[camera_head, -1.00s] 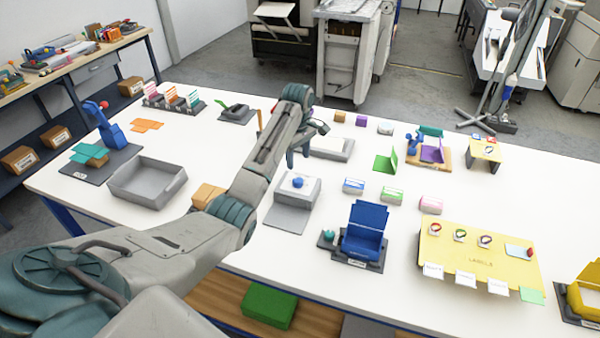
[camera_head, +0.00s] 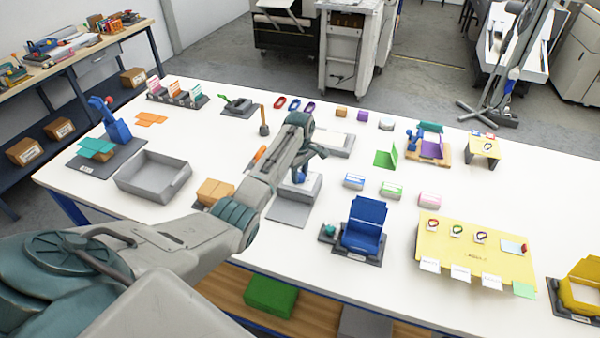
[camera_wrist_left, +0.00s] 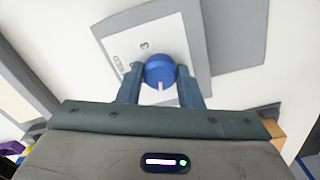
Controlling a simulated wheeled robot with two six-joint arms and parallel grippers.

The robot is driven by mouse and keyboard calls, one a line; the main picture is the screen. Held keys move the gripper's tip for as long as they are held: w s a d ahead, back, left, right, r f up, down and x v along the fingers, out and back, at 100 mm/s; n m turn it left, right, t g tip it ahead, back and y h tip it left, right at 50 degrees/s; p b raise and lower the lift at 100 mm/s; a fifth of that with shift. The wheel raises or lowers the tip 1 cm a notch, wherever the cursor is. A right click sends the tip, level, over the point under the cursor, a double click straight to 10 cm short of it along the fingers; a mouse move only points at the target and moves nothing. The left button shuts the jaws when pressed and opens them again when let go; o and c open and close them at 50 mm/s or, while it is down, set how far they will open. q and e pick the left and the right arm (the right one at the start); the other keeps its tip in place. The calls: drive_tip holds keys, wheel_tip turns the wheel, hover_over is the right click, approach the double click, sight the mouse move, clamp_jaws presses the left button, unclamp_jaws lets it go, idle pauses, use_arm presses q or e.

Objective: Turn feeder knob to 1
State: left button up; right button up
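The feeder knob (camera_wrist_left: 160,72) is round and blue with a white pointer line, which faces the palm of my left gripper in the left wrist view. It sits on the light top plate of the grey feeder (camera_head: 313,190). A printed 3 and a small label show on the plate; I cannot see a 1. My left gripper (camera_wrist_left: 160,74) is over the plate with one finger on each side of the knob. The fingers look open and very close to it; contact is unclear. In the head view the left gripper (camera_head: 303,168) partly hides the knob. My right gripper is out of view.
The blue open box (camera_head: 364,225) stands to the right of the feeder. A grey tray (camera_head: 153,177) and a cardboard-coloured box (camera_head: 213,192) lie to the left. Small blue, green and pink packs stand to the right. A yellow board (camera_head: 470,255) lies further right.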

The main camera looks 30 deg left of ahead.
use_arm(q)
drive_tip(key=c, duration=0.4)
drive_tip(key=shift+m, duration=0.4)
drive_tip(key=m, duration=0.3)
drive_tip(key=shift+m, duration=0.3)
drive_tip(key=m, duration=0.5)
drive_tip(key=shift+m, duration=0.3)
drive_tip(key=o, duration=1)
drive_tip(key=shift+c, duration=0.2)
